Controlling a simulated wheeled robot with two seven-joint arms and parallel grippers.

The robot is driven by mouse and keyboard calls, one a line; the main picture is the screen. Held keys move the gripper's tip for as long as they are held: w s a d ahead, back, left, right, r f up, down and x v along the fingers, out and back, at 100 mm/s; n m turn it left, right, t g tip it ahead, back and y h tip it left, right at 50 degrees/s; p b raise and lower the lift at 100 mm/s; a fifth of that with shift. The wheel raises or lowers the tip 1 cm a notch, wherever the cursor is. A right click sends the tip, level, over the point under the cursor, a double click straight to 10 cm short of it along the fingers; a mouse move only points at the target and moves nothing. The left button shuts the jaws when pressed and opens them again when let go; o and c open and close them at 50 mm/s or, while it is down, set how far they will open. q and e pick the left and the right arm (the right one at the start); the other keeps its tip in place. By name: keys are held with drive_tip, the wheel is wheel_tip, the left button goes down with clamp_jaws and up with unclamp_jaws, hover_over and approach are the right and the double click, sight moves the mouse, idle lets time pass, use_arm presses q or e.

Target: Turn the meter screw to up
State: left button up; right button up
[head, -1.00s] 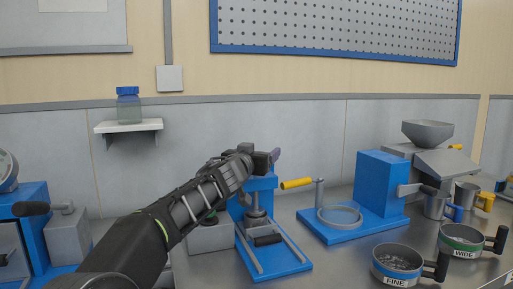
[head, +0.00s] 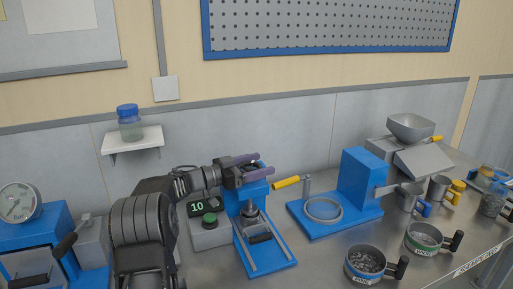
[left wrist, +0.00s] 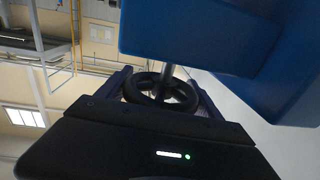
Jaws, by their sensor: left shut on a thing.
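My left gripper (head: 253,167) is at the top of the blue press stand (head: 253,195), its purple fingers pointing right. It is shut on a black handwheel (left wrist: 160,88), which sits between the fingers in the left wrist view. A steel shaft (left wrist: 168,70) runs from the handwheel to a blue body (left wrist: 200,35). I take this wheel to be the meter screw; no up mark on it is readable. The gripper mostly hides the wheel in the head view.
A grey box (head: 209,232) with a green button and lit display stands left of the press. A blue unit with a yellow-handled crank (head: 287,182) stands close on the right. Cups marked FINE (head: 367,265) and WIDE (head: 424,238) stand at front right.

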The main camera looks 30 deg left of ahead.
use_arm(q)
drive_tip(key=shift+d+m+g+h, duration=0.15)
drive_tip(key=shift+m+g+h, duration=0.5)
drive_tip(key=shift+h, duration=0.25)
drive_tip(key=shift+s+d+m+g+h, duration=0.1)
drive_tip(key=shift+s+m+g+h, duration=0.05)
drive_tip(key=shift+m+g+h, duration=0.3)
use_arm(e)
drive_tip(key=shift+r, duration=0.25)
use_arm(q)
drive_tip(key=o, duration=1.4)
drive_tip(key=shift+s+a+f, duration=0.1)
drive_tip(key=shift+s+a, duration=0.25)
drive_tip(key=shift+b+v, duration=0.85)
drive_tip(key=shift+v, duration=2.5)
use_arm(e)
drive_tip(key=shift+f, duration=0.7)
